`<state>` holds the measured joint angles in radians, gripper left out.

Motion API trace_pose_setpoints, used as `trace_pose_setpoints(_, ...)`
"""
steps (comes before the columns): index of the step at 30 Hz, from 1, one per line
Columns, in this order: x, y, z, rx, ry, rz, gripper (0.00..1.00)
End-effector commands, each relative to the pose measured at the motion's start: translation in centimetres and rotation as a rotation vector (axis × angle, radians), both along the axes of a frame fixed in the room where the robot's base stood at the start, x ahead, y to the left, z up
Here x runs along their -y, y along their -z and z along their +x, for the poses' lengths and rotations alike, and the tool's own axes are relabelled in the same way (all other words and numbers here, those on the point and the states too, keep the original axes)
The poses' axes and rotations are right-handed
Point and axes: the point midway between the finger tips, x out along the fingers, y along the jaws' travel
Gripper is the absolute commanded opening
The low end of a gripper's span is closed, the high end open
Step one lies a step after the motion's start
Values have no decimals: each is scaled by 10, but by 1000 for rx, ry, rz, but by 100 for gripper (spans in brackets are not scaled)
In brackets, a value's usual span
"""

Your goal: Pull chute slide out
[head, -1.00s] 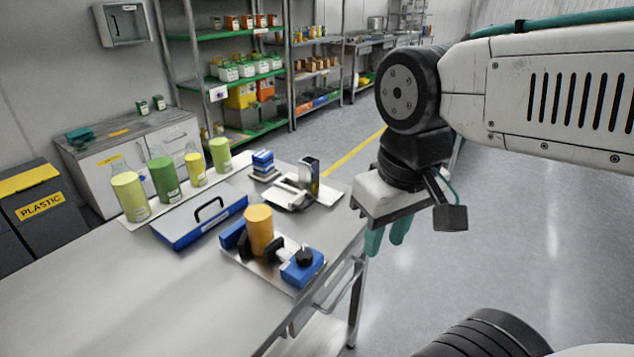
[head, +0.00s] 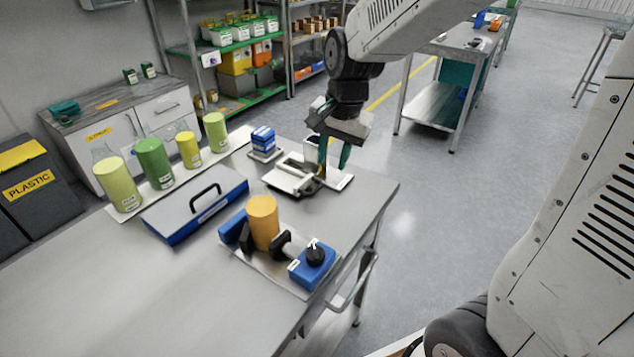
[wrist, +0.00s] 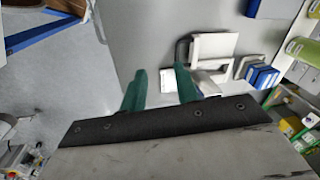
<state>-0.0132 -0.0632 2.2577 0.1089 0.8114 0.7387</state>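A low white-and-grey device (head: 290,178) stands near the far right corner of the steel bench. Its flat plates and an upright box-like part are partly hidden behind my gripper. I cannot tell for certain which part is the chute slide. In the wrist view the white device (wrist: 212,46) shows beyond the fingertips, with a dark curved bar on its left side. My gripper (head: 334,156) hangs over this device, its green fingers pointing down. Contact with the device cannot be made out.
A blue fixture (head: 312,268) with an orange cylinder (head: 263,222) stands in front. A blue-edged case (head: 195,212) lies to its left, and several green and yellow cylinders stand behind. Blue boxes (head: 263,140) stand left of the white device. The bench's near left is clear.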

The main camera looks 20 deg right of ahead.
Motion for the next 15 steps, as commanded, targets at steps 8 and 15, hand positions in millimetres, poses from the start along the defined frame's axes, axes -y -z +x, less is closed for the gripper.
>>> trace_pose_setpoints(8, -3, 41, 48, -13, 188, 36, 31)
trace_pose_setpoints(15, -5, 65, 55, -15, 212, 40, 31)
